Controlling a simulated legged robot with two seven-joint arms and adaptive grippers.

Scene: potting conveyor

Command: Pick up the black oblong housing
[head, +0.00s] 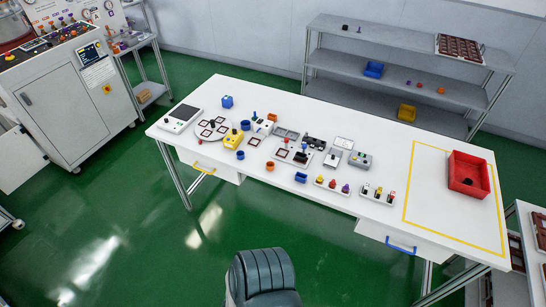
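No black oblong housing can be picked out with certainty at this size. A small dark part (314,142) lies on the white table (385,170) near its middle, behind the row of small parts. Another dark item, too small to make out, lies inside the red bin (462,186) at the table's right end. A small black object (345,27) sits on the top shelf of the grey rack. Neither of my grippers is in view.
A yellow-outlined area (425,207) around the red bin is otherwise bare. Small parts crowd the table's left and middle. A dark padded chair (262,273) stands in front. The grey rack (395,62) stands behind, a control cabinet (68,90) at left. Green floor lies open at front left.

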